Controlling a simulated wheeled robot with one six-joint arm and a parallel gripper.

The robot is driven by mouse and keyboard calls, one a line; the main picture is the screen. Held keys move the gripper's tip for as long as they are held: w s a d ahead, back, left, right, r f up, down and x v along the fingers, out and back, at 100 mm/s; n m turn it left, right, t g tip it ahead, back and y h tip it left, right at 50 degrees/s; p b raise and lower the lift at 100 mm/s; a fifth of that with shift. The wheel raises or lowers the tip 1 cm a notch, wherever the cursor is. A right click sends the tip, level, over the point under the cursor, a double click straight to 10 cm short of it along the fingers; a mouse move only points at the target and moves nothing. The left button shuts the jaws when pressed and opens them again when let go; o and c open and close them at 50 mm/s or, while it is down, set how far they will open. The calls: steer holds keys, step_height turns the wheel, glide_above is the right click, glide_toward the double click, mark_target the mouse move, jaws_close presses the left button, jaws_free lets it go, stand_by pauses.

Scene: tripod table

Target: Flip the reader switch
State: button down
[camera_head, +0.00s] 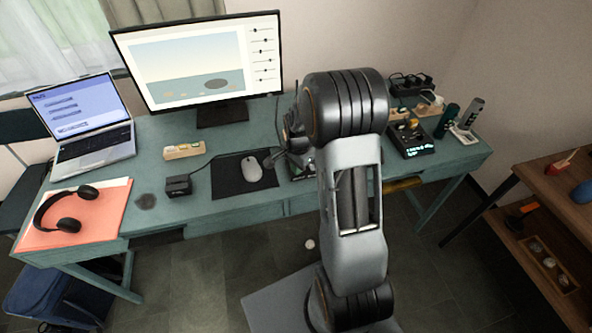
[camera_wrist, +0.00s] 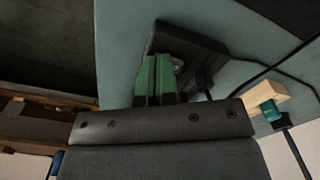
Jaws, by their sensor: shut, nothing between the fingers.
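In the wrist view, my gripper (camera_wrist: 156,82) is shut and empty, its green fingers together above a dark boxy device (camera_wrist: 213,42) on the teal desk. A small round silvery part of this device shows beside the fingers. I cannot tell whether the fingers touch it, and I cannot make out a switch lever. In the head view, my arm hides part of the desk's middle and my fingers are not clear. A black device with a lit display (camera_head: 412,140) stands right of my arm. A black box (camera_head: 178,186) sits left of the mouse mat. I cannot tell which is the reader.
The teal desk (camera_head: 225,212) also bears a monitor (camera_head: 200,62), a laptop (camera_head: 92,132), headphones (camera_head: 66,208), a mouse (camera_head: 251,170) and a wooden block with small parts (camera_head: 184,151). Upright handheld items (camera_head: 469,115) stand at the right. A brown shelf (camera_head: 548,190) is further right.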

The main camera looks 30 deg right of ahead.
steer(key=shift+r+p, duration=2.6)
steer(key=shift+r, duration=0.85)
steer(key=shift+s+f+n, duration=0.15)
steer(key=shift+s+n, duration=0.15)
steer(key=shift+n, duration=0.5)
steer(key=s+a+r+n+t, duration=0.2)
steer(key=s+a+r+n, duration=0.3)
steer(key=s+r+n, duration=0.1)
steer(key=s+a+r+n+t, duration=0.1)
steer(key=s+a+r+n, duration=0.4)
steer(key=s+r, duration=0.4)
steer(key=shift+s+r+n+t, duration=0.3)
steer(key=shift+r+n+t, duration=0.1)
steer(key=shift+n, duration=0.5)
